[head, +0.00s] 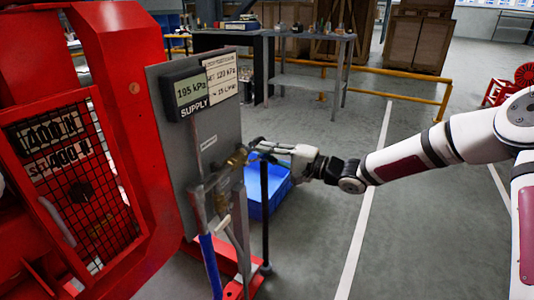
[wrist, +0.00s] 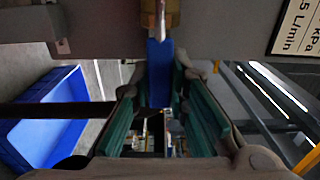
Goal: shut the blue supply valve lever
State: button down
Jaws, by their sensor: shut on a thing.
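The blue supply valve lever (wrist: 159,72) shows in the wrist view, running from a brass valve body (wrist: 160,14) at the top toward my palm. My gripper (wrist: 158,92) has one green-padded finger on each side of the lever and is shut on it. In the head view my gripper (head: 265,149) is at the brass valve (head: 237,158), beside the grey panel. The lever itself is mostly hidden by my gripper there. The SUPPLY display (head: 189,91) above reads 195 kPa.
A blue bin (head: 279,203) stands on the floor behind the valve. A dark upright post (head: 265,215) stands just below my gripper. The red pumpset frame (head: 130,90) is at left. A blue-covered pipe (head: 210,262) runs below the valve. Open floor lies to the right.

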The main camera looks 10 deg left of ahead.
aim_at(260, 159)
jog(key=shift+r, duration=0.1)
jog(key=n+p, duration=0.1)
jog(key=r+n+p, duration=0.2)
jog(key=n+p, duration=0.1)
jog(key=shift+s+r, duration=0.2)
jog(key=shift+s, duration=0.05)
jog(key=n, duration=0.1)
jog(key=s+r+n+p, duration=0.1)
jog(key=n, duration=0.1)
jog(key=r+n+p, duration=0.1)
jog(key=shift+s+a+r+n, duration=0.1)
jog(key=shift+s+a+n, duration=0.05)
jog(key=shift+a+n, duration=0.15)
jog(key=n, duration=0.1)
jog(key=s+r+n, duration=0.1)
jog(key=n, duration=0.1)
jog(key=s+n, duration=0.1)
jog(key=shift+a+r, duration=0.2)
jog(key=shift+a, duration=0.15)
jog(key=shift+s+a+r+n+b, duration=0.15)
jog(key=shift+s+n, duration=0.25)
jog(key=shift+n, duration=0.4)
jog(key=shift+s+a+r+n+b, duration=0.1)
jog(key=shift+s+n+b, duration=0.3)
jog(key=shift+n, duration=0.4)
jog(key=shift+s+a+r+n+b, duration=0.15)
jog(key=shift+s+n, duration=0.3)
jog(key=shift+n, duration=0.35)
jog(key=shift+f, duration=0.1)
